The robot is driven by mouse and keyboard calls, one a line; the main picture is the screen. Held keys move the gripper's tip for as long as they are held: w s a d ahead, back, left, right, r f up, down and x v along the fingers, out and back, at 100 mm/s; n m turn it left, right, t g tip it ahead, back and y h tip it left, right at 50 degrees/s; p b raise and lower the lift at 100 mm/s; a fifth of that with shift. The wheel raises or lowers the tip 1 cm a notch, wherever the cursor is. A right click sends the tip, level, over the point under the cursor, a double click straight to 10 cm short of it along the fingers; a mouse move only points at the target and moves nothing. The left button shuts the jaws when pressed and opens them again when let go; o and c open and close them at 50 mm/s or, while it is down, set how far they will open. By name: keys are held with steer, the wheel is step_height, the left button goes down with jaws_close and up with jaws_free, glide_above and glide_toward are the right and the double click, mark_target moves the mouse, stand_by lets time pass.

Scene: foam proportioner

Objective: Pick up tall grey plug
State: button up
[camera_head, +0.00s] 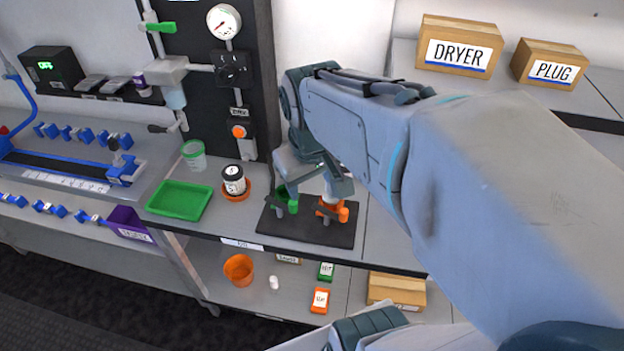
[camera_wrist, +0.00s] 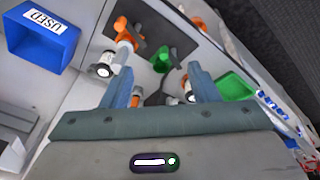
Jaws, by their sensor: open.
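My gripper (camera_wrist: 157,68) is open, with its two fingers apart and nothing visibly held. In the head view, my gripper (camera_head: 311,185) is low over a black mat (camera_head: 290,229) on the bench, and my arm partly hides this area. A green fitting (camera_head: 293,206) and an orange fitting (camera_head: 343,214) stand on the mat with small grey parts beside them. In the wrist view, the green fitting (camera_wrist: 162,60) shows between the fingertips, and the orange fitting (camera_wrist: 123,29) is farther left. I cannot tell which grey part is the tall grey plug.
A black-and-white jar (camera_head: 234,180) and a green tray (camera_head: 180,200) stand left of the mat. A dark panel with a gauge (camera_head: 224,22) rises behind. Boxes marked DRYER (camera_head: 459,46) and PLUG (camera_head: 550,66) sit at back right. A blue USED bin (camera_wrist: 43,37) shows in the wrist view.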

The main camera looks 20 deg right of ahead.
steer(key=w+d+f+n+g+b, duration=0.1)
steer(key=w+d+f, duration=0.1)
steer(key=w, duration=0.3)
steer(key=w+d+f+n+g, duration=0.1)
steer(key=w+d+f+n, duration=0.1)
steer(key=w+d, duration=0.2)
steer(key=w+d+f+n+b, duration=0.1)
steer(key=w+d+f+n, duration=0.1)
steer(key=w+d, duration=0.3)
steer(key=shift+w+d+f+g+y+b, duration=0.2)
steer(key=shift+w+f+g+y+b, duration=0.15)
steer(key=shift+f+g+y, duration=0.1)
step_height(320, 180, down, 8)
steer(key=shift+f+p, duration=0.15)
steer(key=shift+p, duration=0.2)
steer(key=shift+d+f+p, duration=0.15)
steer(key=shift+f+p, duration=0.15)
steer(key=shift+f, duration=1.05)
steer(key=shift+d+f+p, duration=0.1)
steer(key=shift+f+p, duration=0.15)
steer(key=shift+f, duration=1.1)
steer(key=c, duration=1.1)
